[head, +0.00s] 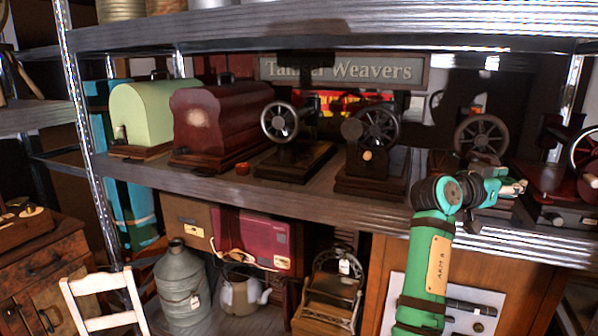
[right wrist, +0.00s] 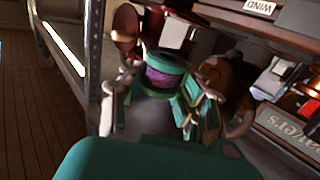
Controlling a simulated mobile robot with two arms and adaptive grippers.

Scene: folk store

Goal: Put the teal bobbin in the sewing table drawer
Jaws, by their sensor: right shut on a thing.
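The teal bobbin (right wrist: 166,66), wound with purple thread, sits between the fingers of my right gripper (right wrist: 155,100) in the right wrist view. The gripper is shut on it. In the head view my right gripper (head: 512,187) is in front of the shelf at the right, by the sewing machines; the bobbin is too small there to make out clearly. A dark wooden piece of furniture with drawers (head: 62,262) stands at the lower left; I cannot tell whether it is the sewing table. My left gripper is not in view.
The metal shelf (head: 240,196) holds several sewing machines and domed cases, including a light green case (head: 150,112). Its upright post (head: 85,120) stands at the left. A white chair (head: 100,300) is in front, at the lower left. A grey can (head: 182,285) stands below the shelf.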

